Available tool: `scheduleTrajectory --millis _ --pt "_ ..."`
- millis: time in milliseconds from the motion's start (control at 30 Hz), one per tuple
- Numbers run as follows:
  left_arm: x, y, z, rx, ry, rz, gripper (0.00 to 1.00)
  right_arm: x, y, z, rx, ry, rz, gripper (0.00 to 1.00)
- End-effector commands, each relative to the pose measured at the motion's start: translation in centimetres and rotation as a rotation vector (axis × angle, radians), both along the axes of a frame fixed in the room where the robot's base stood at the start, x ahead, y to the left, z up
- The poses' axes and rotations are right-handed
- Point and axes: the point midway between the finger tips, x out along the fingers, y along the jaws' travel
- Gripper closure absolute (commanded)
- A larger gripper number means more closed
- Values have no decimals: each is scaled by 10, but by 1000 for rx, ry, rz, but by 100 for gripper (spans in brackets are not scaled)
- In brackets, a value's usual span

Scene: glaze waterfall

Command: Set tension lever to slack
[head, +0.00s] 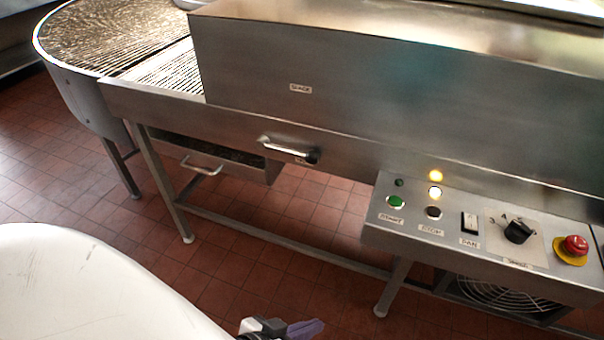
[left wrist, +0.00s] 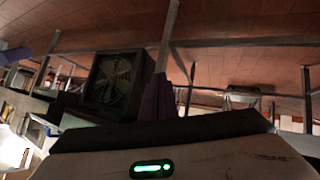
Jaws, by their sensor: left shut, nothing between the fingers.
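A metal lever (head: 288,148) with a dark end at its right sits on the front rail of the steel machine, left of the control panel. A small label under it is too small to read. My left gripper (head: 304,329) is at the bottom edge of the head view, shut and empty, well below the lever and apart from it. Its purple fingers (left wrist: 156,98) also show in the left wrist view. A purplish shape at the left edge of the left wrist view may be my right gripper; its jaws cannot be made out.
The control panel (head: 470,228) carries a green button, a dark button, a switch, a knob and a red emergency stop (head: 575,246). A drawer (head: 215,160) with a handle hangs under the machine. A caged fan (left wrist: 112,82) stands below the panel. Thin legs stand on the tiled floor.

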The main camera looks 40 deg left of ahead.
Motion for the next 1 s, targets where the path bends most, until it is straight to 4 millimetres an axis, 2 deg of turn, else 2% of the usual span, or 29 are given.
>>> scheduleTrajectory --millis 67,167,300,400,500,600,700,1000 --pt "24 8 7 -222 -41 141 100 0 0 -9 1 -1 1 100" --pt "58 29 29 -612 -93 361 100 0 1 -16 1 0 1 100" --pt "99 80 64 -1192 -157 633 100 0 2 -25 3 3 4 100" --pt "117 123 85 -1563 -202 766 100 0 3 -27 7 -1 5 100" --pt "128 160 100 -1855 -243 843 100 0 4 -29 8 -2 7 100" --pt "132 186 108 -2050 -273 881 100 -1 5 -31 9 -1 8 100" --pt "133 200 113 -2149 -291 892 100 -1 5 -31 8 -1 9 100" --pt "133 203 114 -2176 -293 895 100 -1 5 -29 8 -4 11 100"
